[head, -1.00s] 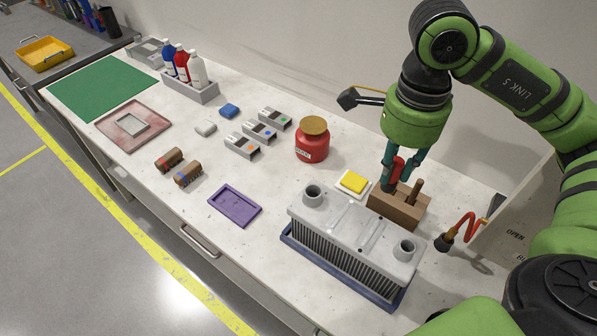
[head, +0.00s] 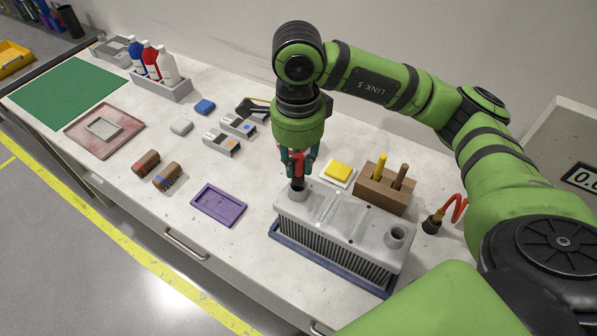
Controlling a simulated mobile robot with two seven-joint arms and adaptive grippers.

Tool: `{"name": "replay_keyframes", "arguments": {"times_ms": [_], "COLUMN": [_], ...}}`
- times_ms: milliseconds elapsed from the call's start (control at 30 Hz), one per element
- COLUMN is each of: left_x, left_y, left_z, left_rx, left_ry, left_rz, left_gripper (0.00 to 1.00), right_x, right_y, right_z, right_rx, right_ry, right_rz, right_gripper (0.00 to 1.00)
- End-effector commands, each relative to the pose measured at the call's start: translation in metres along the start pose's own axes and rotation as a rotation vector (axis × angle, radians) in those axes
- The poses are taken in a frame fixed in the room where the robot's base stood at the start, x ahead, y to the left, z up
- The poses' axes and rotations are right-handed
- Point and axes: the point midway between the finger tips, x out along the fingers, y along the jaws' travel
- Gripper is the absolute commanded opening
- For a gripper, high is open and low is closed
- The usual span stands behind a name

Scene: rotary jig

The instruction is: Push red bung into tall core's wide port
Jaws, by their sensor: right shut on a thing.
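The grey finned core (head: 345,228) stands in a blue tray (head: 330,268), with a round port (head: 298,194) at its left end and another port (head: 396,236) at its right end. My right gripper (head: 298,168) is shut on the red bung (head: 298,170), upright over the left-end port. The bung's dark lower end is at the port's mouth; I cannot tell whether it is inside or just above. My left gripper is not in view.
A brown block (head: 383,192) with two upright handles stands behind the core, near a yellow pad (head: 338,171) on a white plate. A purple tray (head: 219,205) lies left of the core. A red-cabled tool (head: 433,224) is at right.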

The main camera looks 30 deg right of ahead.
Motion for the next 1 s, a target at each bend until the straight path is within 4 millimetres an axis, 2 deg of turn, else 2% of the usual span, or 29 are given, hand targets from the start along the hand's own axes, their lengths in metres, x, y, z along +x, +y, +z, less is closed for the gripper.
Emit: {"name": "replay_keyframes", "arguments": {"times_ms": [233, 400, 667, 700, 733, 767, 1000], "left_x": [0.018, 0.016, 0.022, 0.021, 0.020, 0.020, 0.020], "left_y": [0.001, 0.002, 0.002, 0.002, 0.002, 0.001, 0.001], "left_z": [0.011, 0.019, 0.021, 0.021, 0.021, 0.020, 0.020], "left_rx": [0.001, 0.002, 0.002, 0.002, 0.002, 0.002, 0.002], "left_ry": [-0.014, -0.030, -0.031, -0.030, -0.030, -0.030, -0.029], "left_rz": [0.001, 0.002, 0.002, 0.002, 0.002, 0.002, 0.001], "left_gripper": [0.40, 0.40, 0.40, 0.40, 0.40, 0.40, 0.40], "right_x": [0.037, 0.037, 0.042, 0.041, 0.041, 0.041, 0.041], "right_y": [0.001, 0.000, 0.000, 0.000, 0.000, 0.001, 0.001], "right_z": [-0.001, -0.001, -0.001, -0.001, -0.001, -0.001, -0.001], "right_rx": [-0.001, 0.000, -0.001, -0.001, -0.001, -0.001, -0.001], "right_ry": [0.002, 0.001, 0.001, 0.001, 0.001, 0.001, 0.001], "right_rz": [0.002, 0.000, 0.000, 0.000, 0.001, 0.001, 0.001], "right_gripper": [0.00, 0.00, 0.00, 0.32, 0.44, 0.48, 0.48]}}
